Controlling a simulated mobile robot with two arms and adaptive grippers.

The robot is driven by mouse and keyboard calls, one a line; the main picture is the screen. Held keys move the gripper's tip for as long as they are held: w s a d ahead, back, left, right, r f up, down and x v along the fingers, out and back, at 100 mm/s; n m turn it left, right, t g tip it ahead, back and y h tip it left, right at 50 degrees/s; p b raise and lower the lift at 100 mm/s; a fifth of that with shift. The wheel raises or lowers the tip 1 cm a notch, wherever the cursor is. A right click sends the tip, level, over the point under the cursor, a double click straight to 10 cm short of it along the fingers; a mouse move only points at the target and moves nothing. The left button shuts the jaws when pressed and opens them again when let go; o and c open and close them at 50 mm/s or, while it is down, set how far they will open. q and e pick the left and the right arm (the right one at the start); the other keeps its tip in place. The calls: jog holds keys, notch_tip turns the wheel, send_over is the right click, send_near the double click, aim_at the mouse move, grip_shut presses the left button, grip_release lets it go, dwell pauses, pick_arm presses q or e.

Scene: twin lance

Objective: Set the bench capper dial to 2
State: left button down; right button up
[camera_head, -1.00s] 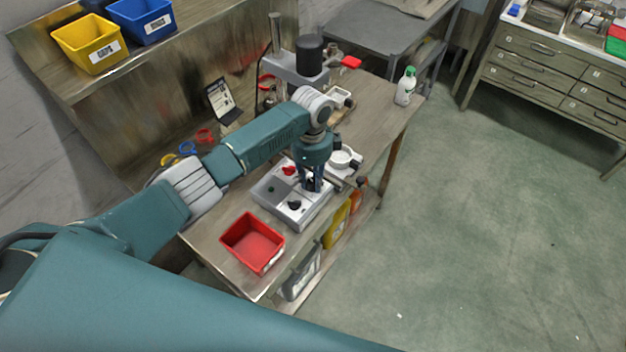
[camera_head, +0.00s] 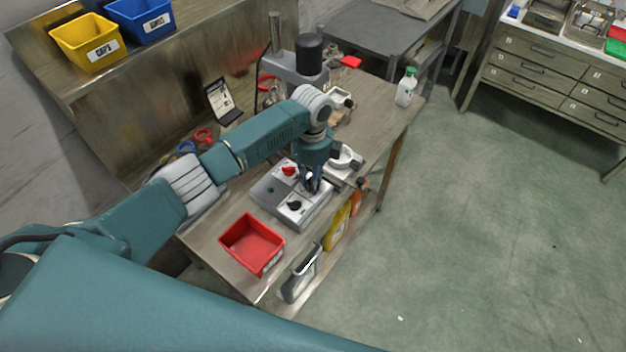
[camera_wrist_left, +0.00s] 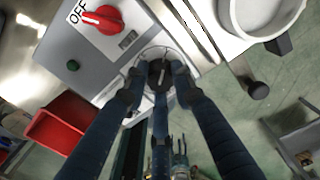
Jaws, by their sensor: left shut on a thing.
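The bench capper's control box (camera_head: 265,191) is a grey box with a light top on the wooden bench. My left gripper (camera_head: 312,184) reaches down onto its right part. In the left wrist view the fingers of my left gripper (camera_wrist_left: 160,88) are closed around a dark dial knob (camera_wrist_left: 160,72) with a pale pointer line. The dial's scale marks are largely hidden by the fingers. A red switch (camera_wrist_left: 103,19) beside it has the label OFF near its end. It also shows in the head view (camera_head: 289,171). A second black knob (camera_head: 295,206) sits nearer the front. My right gripper is not in view.
A red bin (camera_head: 252,243) stands on the bench in front of the box. A white round holder (camera_head: 346,158) is close behind the gripper. The capper column (camera_head: 309,53) rises at the back. A green-capped bottle (camera_head: 406,87) stands at the far right corner.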

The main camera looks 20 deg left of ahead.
aim_at(309, 180)
pick_arm(q)
jog(key=shift+w+a+r, duration=0.1)
jog(key=shift+w+a, duration=0.05)
jog(key=shift+a, duration=0.25)
jog(key=c, duration=1.6)
grip_release()
jog(key=shift+o, duration=0.8)
jog(key=shift+d+r, duration=0.1)
jog(key=shift+r, duration=0.15)
notch_tip(309, 180, up, 11)
jog(key=shift+a+r, duration=0.2)
